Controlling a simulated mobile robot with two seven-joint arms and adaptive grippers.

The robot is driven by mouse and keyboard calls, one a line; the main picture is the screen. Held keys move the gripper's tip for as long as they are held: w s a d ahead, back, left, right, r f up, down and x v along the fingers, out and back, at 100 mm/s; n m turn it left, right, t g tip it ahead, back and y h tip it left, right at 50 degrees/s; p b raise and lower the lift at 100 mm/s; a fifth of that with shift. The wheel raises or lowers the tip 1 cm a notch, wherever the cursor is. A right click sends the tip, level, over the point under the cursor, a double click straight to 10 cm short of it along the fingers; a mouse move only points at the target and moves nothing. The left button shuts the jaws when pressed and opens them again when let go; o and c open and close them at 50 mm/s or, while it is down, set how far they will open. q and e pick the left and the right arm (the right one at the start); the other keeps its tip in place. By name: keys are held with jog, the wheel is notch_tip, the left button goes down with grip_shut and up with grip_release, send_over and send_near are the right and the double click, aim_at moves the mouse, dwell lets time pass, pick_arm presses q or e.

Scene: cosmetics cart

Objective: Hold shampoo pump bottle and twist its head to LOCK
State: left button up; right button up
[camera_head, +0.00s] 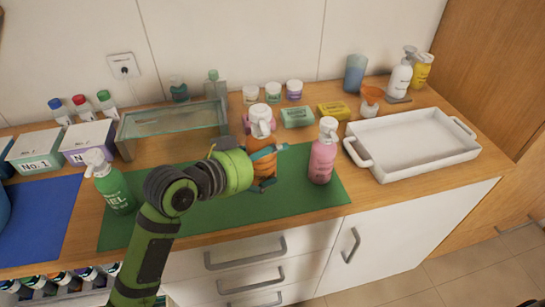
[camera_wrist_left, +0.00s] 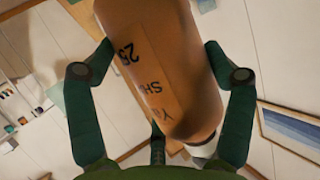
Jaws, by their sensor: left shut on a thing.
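The orange shampoo pump bottle (camera_head: 258,143) with a white pump head (camera_head: 260,114) stands near the middle of the green mat. In the left wrist view the orange bottle (camera_wrist_left: 165,75) fills the middle, with a finger on each side. Its label, partly readable as "SH", faces the camera, and a white part of the pump (camera_wrist_left: 203,150) shows at the lower right. The lock marking on the head is not visible. I cannot tell whether the bottle's base touches the mat. My right gripper is out of view.
On the green mat (camera_head: 225,215), a green pump bottle (camera_head: 115,190) stands left and a pink pump bottle (camera_head: 323,155) right. A white tray (camera_head: 420,143) lies farther right. Bare mat lies in front of the pink bottle.

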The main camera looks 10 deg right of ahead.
pick_arm(q)
jog(key=shift+w+a+f+b, duration=0.9)
jog(key=shift+a+f+b, duration=0.35)
jog(key=shift+a+f, duration=0.2)
jog(key=shift+w+a+f+b, duration=0.85)
jog(key=shift+a+f+b, duration=0.35)
jog(key=shift+a+f, duration=0.25)
jog(key=shift+w+a+f+b, duration=0.9)
jog(key=shift+a+f+b, duration=0.35)
jog(key=shift+a+f, duration=0.2)
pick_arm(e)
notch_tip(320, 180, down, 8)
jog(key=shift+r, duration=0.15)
pick_arm(q)
jog(key=shift+f, duration=0.3)
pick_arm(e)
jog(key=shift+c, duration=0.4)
